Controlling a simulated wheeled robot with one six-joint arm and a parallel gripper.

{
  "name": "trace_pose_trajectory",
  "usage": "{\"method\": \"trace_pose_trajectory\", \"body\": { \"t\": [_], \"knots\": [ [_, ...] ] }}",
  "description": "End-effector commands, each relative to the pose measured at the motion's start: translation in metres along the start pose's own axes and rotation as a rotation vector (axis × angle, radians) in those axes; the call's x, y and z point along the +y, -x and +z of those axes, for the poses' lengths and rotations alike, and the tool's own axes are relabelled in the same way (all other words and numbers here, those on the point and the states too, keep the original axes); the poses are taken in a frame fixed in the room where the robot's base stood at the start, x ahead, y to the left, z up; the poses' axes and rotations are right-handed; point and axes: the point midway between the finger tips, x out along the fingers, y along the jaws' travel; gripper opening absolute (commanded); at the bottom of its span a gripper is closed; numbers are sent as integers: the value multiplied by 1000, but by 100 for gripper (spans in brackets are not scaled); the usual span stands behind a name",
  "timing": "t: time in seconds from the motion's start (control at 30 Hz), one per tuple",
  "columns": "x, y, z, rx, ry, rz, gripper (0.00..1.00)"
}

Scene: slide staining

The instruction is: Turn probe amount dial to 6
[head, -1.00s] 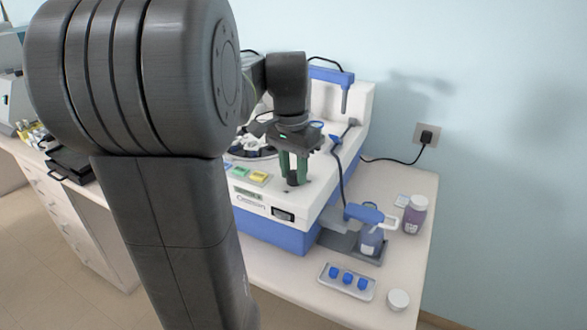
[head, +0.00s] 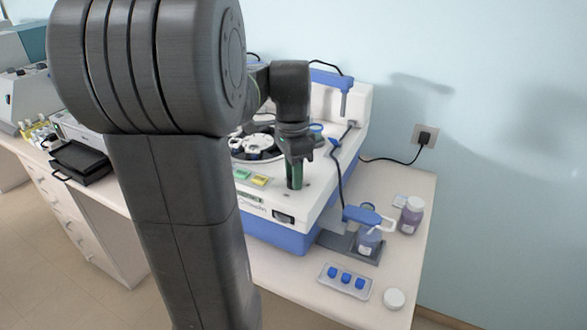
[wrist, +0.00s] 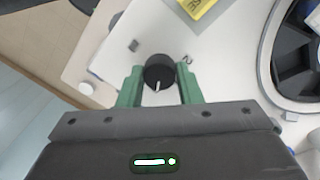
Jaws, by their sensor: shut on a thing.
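The probe amount dial is a round black knob (wrist: 158,73) with a white pointer line, on the white top of the staining machine (head: 313,205). In the wrist view the pointer is toward the bottom of the picture, slightly left. My gripper (wrist: 159,88) has its two green fingers on either side of the knob, shut on it. In the head view my gripper (head: 295,178) stands upright over the machine's front right part, and its fingers hide the dial.
Yellow and green buttons (head: 251,178) lie left of my gripper on the machine. A carousel (head: 256,145) is behind them.

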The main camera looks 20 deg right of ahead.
Motion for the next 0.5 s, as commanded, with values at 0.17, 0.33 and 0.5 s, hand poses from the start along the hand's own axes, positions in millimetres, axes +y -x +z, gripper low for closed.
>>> {"method": "trace_pose_trajectory", "body": {
  "t": [0.17,0.33,0.5],
  "knots": [
    [0,2,0,-3,-70,-2,9],
    [0,1,-1,-4,-103,-2,9],
    [0,1,-1,-5,-113,-2,9]
  ]
}}
